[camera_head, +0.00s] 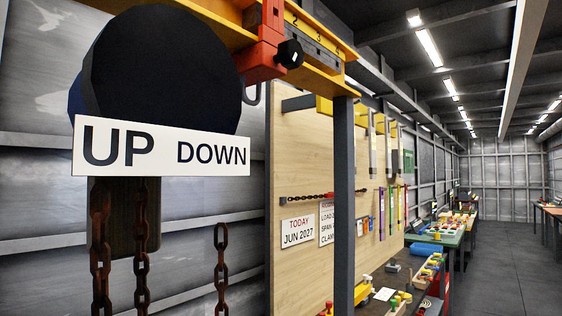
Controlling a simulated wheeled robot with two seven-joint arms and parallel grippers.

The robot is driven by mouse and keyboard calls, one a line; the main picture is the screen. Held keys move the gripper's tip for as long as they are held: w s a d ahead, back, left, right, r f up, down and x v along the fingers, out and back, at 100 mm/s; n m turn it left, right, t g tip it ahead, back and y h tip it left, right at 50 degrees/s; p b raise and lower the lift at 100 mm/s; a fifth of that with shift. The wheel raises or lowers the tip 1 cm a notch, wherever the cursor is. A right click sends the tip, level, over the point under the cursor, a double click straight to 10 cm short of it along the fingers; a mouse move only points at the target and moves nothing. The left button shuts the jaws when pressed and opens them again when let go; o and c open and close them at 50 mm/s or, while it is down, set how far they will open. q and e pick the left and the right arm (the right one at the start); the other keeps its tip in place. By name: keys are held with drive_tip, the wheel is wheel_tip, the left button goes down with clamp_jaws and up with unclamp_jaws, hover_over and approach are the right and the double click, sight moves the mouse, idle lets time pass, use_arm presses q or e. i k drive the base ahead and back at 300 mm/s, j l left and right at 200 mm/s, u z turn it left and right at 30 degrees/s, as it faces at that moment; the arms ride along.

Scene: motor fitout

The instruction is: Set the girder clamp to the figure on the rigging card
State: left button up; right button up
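The girder clamp (262,50) is an orange-red block on the yellow girder (325,84) at the top centre, with a black knob (290,54) on its right side. A dark scale strip (315,38) with yellow numbers, among them 2, 3 and 4, runs along the girder right of the clamp; I cannot tell its exact setting. The rigging card (326,226) hangs on the wooden board with lines starting LOAD, SPAN and CLAM; a dark post hides its right part, so no figure is readable. Neither gripper is in view.
A large dark hoist wheel (160,65) with an UP DOWN sign (160,148) and rusty chains (141,262) fills the near left. A dark post (344,190) stands before the board (300,130), beside a TODAY JUN 2027 card (298,231). Cluttered benches line the right; floor (500,275) there is clear.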

sight(255, 64)
drive_tip(key=i+l, duration=0.2)
drive_tip(key=l, duration=0.2)
drive_tip(key=i+l, duration=0.15)
drive_tip(key=l, duration=0.2)
drive_tip(key=i+l, duration=0.2)
drive_tip(key=l, duration=0.2)
drive_tip(key=i+l, duration=0.2)
drive_tip(key=l, duration=0.15)
drive_tip(key=i+l, duration=0.2)
drive_tip(key=l, duration=0.2)
drive_tip(key=i+l, duration=0.15)
drive_tip(key=l, duration=0.2)
drive_tip(key=j+u, duration=0.15)
drive_tip(key=u, duration=0.35)
drive_tip(key=k+j+u, duration=0.1)
drive_tip(key=j+u, duration=0.15)
drive_tip(key=u, duration=0.25)
drive_tip(key=j+u, duration=0.15)
drive_tip(key=u, duration=0.35)
